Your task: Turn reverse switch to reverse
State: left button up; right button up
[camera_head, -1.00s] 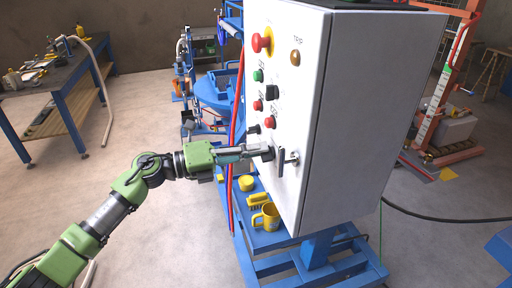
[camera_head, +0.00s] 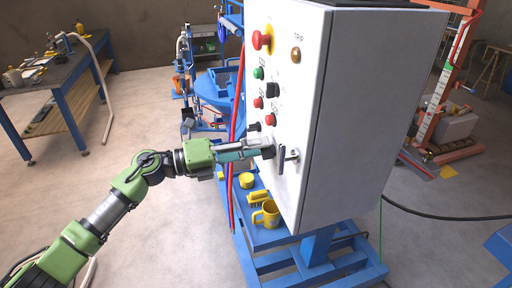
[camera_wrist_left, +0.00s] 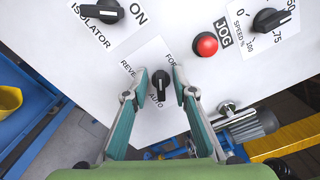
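The reverse switch (camera_wrist_left: 159,84) is a black rotary knob on a white label of the control cabinet. "REVE…" shows at its upper left and "FOR…" at its upper right, both partly covered by my fingers. Its handle stands nearly upright in the left wrist view; which word it points to I cannot tell. My left gripper (camera_wrist_left: 160,80) is open, one finger on each side of the knob, with gaps between. In the head view my left gripper (camera_head: 262,149) reaches the cabinet front (camera_head: 308,110) from the left and hides most of the switch. My right gripper is not in view.
A red jog button (camera_wrist_left: 207,44), the speed knob (camera_wrist_left: 268,20) and the isolator knob (camera_wrist_left: 108,10) sit near the switch. A door handle (camera_head: 293,156) projects right of my gripper. A yellow mug (camera_head: 268,214) stands on the blue stand below.

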pick_arm(q)
jog(key=v, duration=1.2)
